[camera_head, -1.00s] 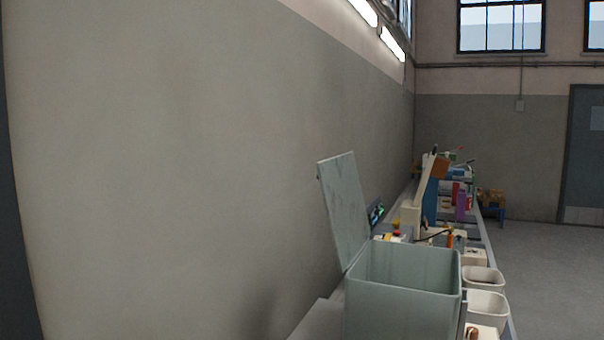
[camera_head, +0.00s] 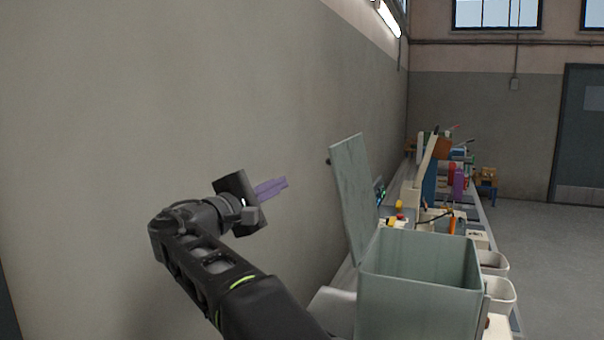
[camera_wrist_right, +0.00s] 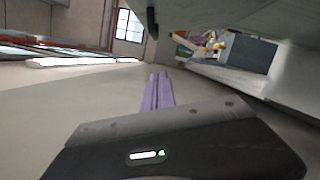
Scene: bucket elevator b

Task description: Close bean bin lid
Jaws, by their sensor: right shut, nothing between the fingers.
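The bean bin (camera_head: 418,300) is a grey-green open box on the bench, near the bottom right of the head view. Its lid (camera_head: 355,195) stands up, tilted back toward the wall. In the right wrist view the lid (camera_wrist_right: 230,15) seems to be the flat panel along the top. My right gripper (camera_head: 285,183) has purple fingers, shut and empty, left of the lid and apart from it, between lid and wall. The fingers also show in the right wrist view (camera_wrist_right: 158,92). My left gripper is not in view.
A long wall (camera_head: 180,90) runs close along the left. White tubs (camera_head: 500,294) stand right of the bin. The bench beyond holds several tools, bottles and boxes. Open floor (camera_head: 545,240) lies to the right.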

